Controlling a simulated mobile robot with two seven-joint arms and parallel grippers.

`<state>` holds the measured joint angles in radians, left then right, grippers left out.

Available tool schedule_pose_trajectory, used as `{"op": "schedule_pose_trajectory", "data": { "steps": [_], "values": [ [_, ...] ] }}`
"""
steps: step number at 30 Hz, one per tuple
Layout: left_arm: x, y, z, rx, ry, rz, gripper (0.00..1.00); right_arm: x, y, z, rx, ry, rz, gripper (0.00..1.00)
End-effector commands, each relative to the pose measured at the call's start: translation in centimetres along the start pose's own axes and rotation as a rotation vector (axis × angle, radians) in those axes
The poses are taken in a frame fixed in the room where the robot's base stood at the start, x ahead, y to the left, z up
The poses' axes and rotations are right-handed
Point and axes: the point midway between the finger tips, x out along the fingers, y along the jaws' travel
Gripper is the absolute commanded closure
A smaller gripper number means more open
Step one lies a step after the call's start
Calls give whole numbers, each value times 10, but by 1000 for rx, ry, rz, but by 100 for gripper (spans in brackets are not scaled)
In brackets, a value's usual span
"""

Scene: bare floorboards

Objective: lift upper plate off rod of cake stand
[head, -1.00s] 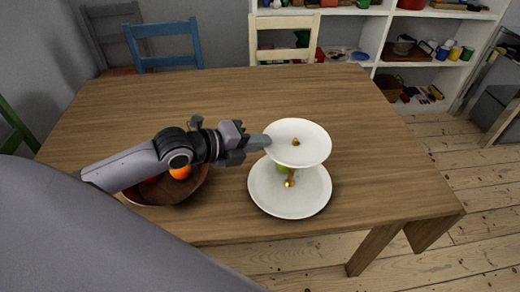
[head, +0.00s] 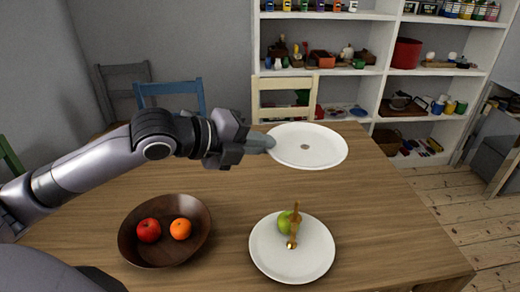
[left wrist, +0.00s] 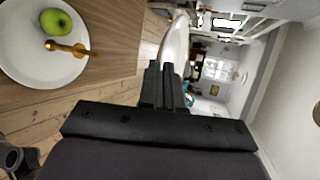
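The white upper plate (head: 318,150) is held up in the air at the back of the table, clear of the rod. Its centre hole shows. My left gripper (head: 262,143) is shut on its left rim; in the left wrist view the plate (left wrist: 176,42) shows nearly edge-on beyond the fingers (left wrist: 165,88). The white lower plate (head: 262,262) of the cake stand is on the table. The gold rod (head: 295,225) stands up from it, with a green apple (head: 285,221) beside the rod. My right gripper is in neither view.
A brown wooden bowl (head: 160,252) with a red apple (head: 148,230) and an orange (head: 181,228) stands left of the lower plate. Blue (head: 170,85) and cream (head: 284,84) chairs stand behind the table (head: 205,180). Shelves are behind. The right of the table is bare.

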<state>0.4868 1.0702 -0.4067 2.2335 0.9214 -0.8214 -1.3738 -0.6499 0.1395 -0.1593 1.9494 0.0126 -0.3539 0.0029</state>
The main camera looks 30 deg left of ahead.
Motion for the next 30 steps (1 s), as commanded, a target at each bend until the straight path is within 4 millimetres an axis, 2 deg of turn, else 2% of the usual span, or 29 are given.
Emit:
{"op": "schedule_pose_trajectory", "data": {
  "steps": [30],
  "values": [
    [0,-1,0,1,0,-4,100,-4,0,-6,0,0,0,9]
  ]
}}
